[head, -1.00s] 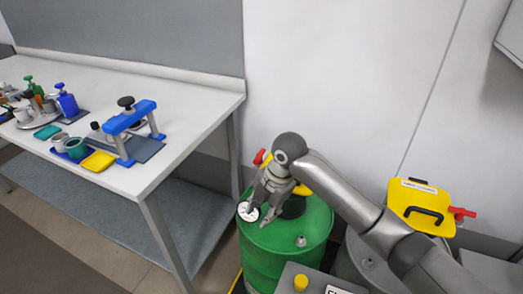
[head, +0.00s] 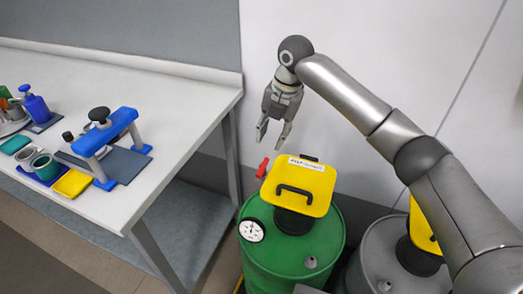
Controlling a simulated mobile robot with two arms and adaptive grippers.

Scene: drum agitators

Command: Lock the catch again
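A green drum (head: 268,262) stands right of the bench with a yellow agitator cover (head: 318,188) on top, which has a black handle (head: 295,190). A red catch lever (head: 263,167) sticks up at the cover's left side. My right gripper (head: 272,139) hangs above and just left of the cover, fingers apart and pointing down, with nothing between them. It is near the red lever but appears apart from it. My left gripper is out of view.
A round white gauge (head: 251,230) sits on the drum's top. A grey drum (head: 375,262) with a yellow cover (head: 424,228) stands at right, partly behind my arm. The white bench (head: 190,98) at left carries a blue press frame (head: 105,133), bottles and cups.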

